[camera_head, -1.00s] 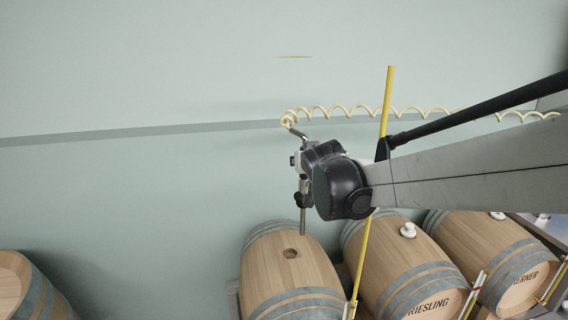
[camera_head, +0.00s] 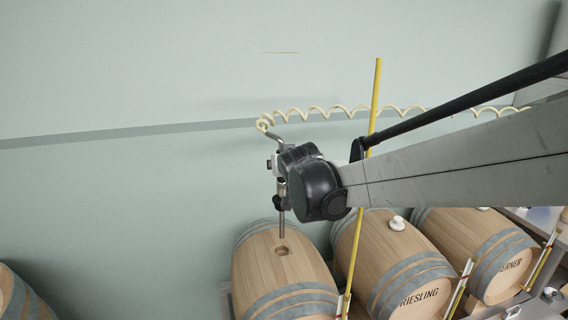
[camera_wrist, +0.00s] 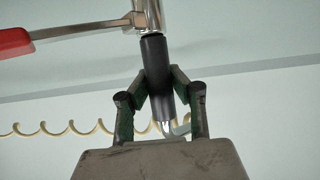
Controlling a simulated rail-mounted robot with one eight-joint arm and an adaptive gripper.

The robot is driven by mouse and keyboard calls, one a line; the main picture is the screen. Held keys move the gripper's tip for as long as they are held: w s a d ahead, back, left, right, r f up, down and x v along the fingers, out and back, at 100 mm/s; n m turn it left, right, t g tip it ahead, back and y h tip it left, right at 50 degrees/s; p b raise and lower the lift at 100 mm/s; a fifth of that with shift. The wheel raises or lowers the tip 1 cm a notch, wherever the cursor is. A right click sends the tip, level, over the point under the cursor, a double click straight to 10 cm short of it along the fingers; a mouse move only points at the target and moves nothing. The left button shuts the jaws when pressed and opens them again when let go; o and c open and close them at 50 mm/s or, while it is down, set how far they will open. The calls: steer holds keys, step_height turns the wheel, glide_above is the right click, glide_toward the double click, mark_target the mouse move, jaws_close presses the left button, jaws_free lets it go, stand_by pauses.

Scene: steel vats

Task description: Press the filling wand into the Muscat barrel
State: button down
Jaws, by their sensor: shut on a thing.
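The filling wand (camera_head: 282,218) hangs upright from my gripper (camera_wrist: 161,82), its metal tube pointing down. Its tip is just above the open bung hole (camera_head: 281,250) of the nearest whole barrel (camera_head: 292,272); a gap seems to show between tip and wood. No name shows on this barrel in the head view. In the wrist view my gripper's green fingers are shut on the wand's black grip (camera_wrist: 155,58). A red lever (camera_wrist: 15,42) stands out to the left of the wand. In the head view my dark wrist partly hides the gripper.
A coiled cream hose (camera_head: 330,112) runs from the wand's top to the right. The Riesling barrel (camera_head: 385,265), with a white bung (camera_head: 397,223), and the Kerner barrel (camera_head: 480,250) stand to the right. Another barrel (camera_head: 25,300) is at lower left. A tall yellow rod (camera_head: 376,95) crosses behind my arm.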

mark_target(282, 219)
steer(key=shift+f+b, duration=1.3)
steer(key=shift+f, duration=0.6)
steer(key=shift+f, duration=0.1)
steer(key=shift+f+b, duration=4.2)
steer(key=shift+f, duration=1.45)
steer(key=shift+f+b, duration=1.35)
steer(key=shift+f, duration=0.3)
steer(key=c, duration=1.5)
jaws_free()
steer(key=shift+c, duration=0.2)
steer(key=shift+s, duration=0.15)
steer(key=v, duration=1.2)
